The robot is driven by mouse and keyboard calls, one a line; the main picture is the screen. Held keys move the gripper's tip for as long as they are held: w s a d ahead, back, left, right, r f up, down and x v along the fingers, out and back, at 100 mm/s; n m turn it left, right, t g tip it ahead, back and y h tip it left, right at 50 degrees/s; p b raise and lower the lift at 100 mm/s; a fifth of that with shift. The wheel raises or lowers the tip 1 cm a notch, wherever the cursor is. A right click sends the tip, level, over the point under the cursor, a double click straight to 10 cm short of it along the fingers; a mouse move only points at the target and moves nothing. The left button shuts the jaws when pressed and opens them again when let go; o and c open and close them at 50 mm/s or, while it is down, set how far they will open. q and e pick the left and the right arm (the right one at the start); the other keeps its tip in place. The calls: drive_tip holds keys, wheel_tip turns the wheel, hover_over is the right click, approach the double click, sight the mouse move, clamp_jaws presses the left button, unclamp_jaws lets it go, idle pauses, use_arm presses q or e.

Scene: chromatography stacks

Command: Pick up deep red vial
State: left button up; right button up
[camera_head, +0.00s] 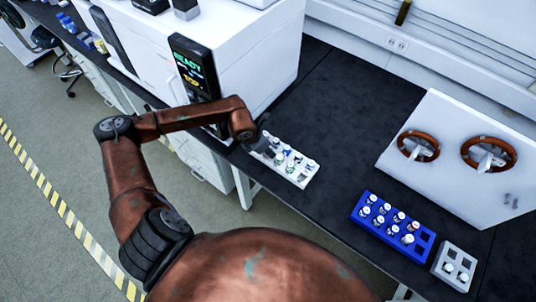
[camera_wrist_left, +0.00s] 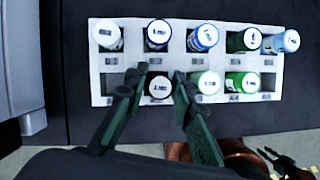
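My left gripper (camera_wrist_left: 158,78) is open, with its two dark fingers on either side of a very dark-bodied, white-capped vial (camera_wrist_left: 160,90) in the near row of a white rack (camera_wrist_left: 125,62). I see no clear red on this vial; its body is mostly hidden under the cap. In the head view my left gripper (camera_head: 262,144) hangs over the left part of the same white rack (camera_head: 300,181). No vial is plainly deep red in either view.
Other vials in the rack are dark, a blue one (camera_wrist_left: 203,38), green ones (camera_wrist_left: 245,40) and a light blue one (camera_wrist_left: 281,42). A blue rack (camera_head: 425,243) and a grey rack (camera_head: 458,254) stand right. A white instrument (camera_head: 255,50) is behind left. The black bench (camera_head: 340,120) between is clear.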

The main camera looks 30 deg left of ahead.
use_arm(q)
drive_tip(key=shift+c, duration=0.3)
clamp_jaws()
